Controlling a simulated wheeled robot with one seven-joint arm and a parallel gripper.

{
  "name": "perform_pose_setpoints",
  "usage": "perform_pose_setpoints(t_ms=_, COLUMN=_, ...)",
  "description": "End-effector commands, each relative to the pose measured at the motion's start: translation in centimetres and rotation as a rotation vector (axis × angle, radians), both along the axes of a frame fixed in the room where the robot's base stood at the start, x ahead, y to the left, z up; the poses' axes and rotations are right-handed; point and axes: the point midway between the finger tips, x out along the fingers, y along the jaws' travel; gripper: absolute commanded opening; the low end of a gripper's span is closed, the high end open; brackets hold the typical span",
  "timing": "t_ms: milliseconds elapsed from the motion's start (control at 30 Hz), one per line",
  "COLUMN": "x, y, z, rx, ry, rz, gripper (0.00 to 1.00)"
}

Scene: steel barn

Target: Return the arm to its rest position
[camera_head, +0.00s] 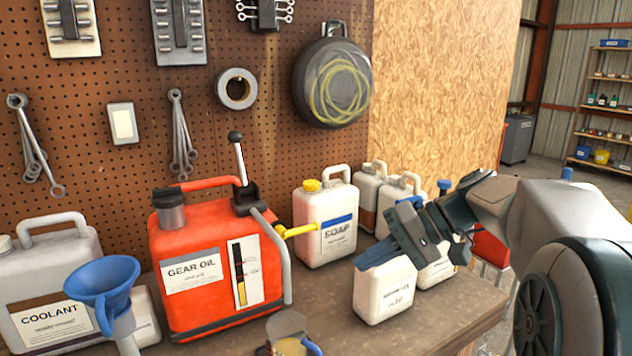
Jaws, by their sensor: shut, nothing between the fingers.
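My arm reaches in from the right edge, with its large grey joint close to the camera. My gripper (376,255) is at the arm's far end, over the right part of the workbench. It is shut and empty. It points left and hides part of a small white jug (385,296) behind it. I cannot tell whether it touches that jug.
The workbench (428,312) holds a red gear oil can (207,305), a white soap jug (325,228), a grey coolant jug (50,268), a blue funnel (103,283) and several white jugs at the back right. Pegboard (262,150) stands behind. Shelves (603,120) stand far right.

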Motion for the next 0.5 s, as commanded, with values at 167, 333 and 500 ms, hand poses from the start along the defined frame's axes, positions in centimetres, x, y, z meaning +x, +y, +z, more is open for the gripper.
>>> perform_pose_setpoints(t_ms=167, x=-2.7, y=0.5, z=-2.0, rx=-0.127, ry=0.05, rz=-0.031, gripper=0.0)
perform_pose_setpoints(t_ms=333, x=-5.9, y=0.1, z=-4.8, rx=-0.296, ry=0.089, rz=-0.082, gripper=0.0)
perform_pose_setpoints(t_ms=500, x=-10.7, y=-1.4, z=-8.7, rx=-0.553, ry=0.082, rz=-0.152, gripper=0.0)
